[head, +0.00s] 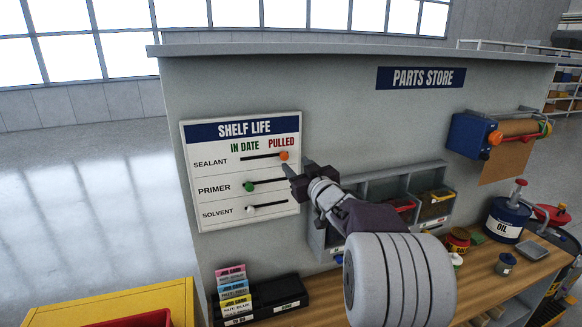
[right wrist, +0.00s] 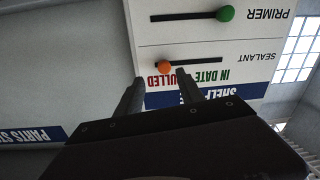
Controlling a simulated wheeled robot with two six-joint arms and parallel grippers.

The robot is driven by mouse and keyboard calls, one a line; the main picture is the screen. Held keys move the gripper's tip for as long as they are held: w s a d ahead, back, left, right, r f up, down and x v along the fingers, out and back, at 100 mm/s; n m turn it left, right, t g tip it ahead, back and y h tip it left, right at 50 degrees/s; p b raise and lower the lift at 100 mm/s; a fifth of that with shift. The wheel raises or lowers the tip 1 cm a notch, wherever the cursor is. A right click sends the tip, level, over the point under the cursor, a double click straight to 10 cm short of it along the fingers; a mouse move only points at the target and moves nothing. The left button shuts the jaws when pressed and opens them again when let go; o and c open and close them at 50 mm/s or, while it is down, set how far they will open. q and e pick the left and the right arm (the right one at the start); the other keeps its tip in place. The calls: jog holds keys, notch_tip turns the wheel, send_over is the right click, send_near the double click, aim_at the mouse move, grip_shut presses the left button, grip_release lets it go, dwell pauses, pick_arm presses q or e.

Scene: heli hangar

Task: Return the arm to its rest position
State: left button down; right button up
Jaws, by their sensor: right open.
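My right gripper (head: 298,168) is open, in front of the right edge of the white shelf life board (head: 216,213). Its two fingers also show in the right wrist view (right wrist: 158,84), with nothing held between them. The orange sealant knob (head: 284,155) is at the right end of its slot, under PULLED. In the right wrist view the orange knob (right wrist: 164,66) lies just beyond the fingertips; I cannot tell the exact gap. The green primer knob (head: 249,187) and the pale solvent knob (head: 250,209) are at the left. My left gripper is not in view.
Grey bins (head: 384,184) are on the panel behind my right arm. A wooden counter (head: 327,300) below holds job cards (head: 232,289), an oil can (head: 506,220) and small tins. A paper roll holder (head: 476,137) is at the right. Open floor (head: 90,210) is at the left.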

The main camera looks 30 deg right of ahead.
jog(key=s, duration=0.3)
jog(key=shift+s+a, duration=0.2)
jog(key=shift+a, duration=0.2)
jog(key=shift+d, duration=0.1)
